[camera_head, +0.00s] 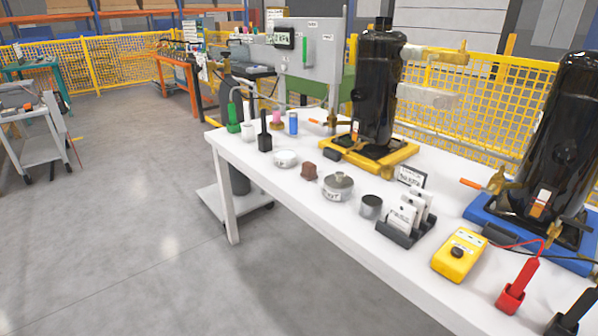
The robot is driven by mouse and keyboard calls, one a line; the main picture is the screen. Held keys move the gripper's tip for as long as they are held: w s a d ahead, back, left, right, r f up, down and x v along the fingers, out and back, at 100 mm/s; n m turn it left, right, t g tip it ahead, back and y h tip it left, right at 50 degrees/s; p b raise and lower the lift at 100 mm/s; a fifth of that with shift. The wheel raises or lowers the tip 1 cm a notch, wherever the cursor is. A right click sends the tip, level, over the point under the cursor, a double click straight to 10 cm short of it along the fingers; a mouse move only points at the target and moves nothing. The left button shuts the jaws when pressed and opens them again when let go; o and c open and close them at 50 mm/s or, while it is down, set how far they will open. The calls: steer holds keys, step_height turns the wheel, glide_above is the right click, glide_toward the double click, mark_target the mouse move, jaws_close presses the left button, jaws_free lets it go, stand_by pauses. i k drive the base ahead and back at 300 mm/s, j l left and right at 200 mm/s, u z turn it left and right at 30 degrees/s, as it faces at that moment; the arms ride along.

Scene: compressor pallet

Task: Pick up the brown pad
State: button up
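A small brown block, which looks like the brown pad (309,172), rests on the white table (245,163) near its front edge. It stands between a low white round tin (285,159) on its left and a grey lidded pot (338,186) on its right. Its top and front sides show, and nothing covers it. My gripper is not in view.
Behind the pad stands a black compressor (378,90) on a yellow base (385,160). To the right are a grey cup (371,207), a card rack (405,235), a yellow meter (459,255) and another compressor (555,150). The floor (130,220) left of the table is clear.

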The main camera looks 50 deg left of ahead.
mark_target(309, 169)
steer(key=u, duration=1.7)
steer(key=z, duration=1.8)
steer(key=u, duration=1.7)
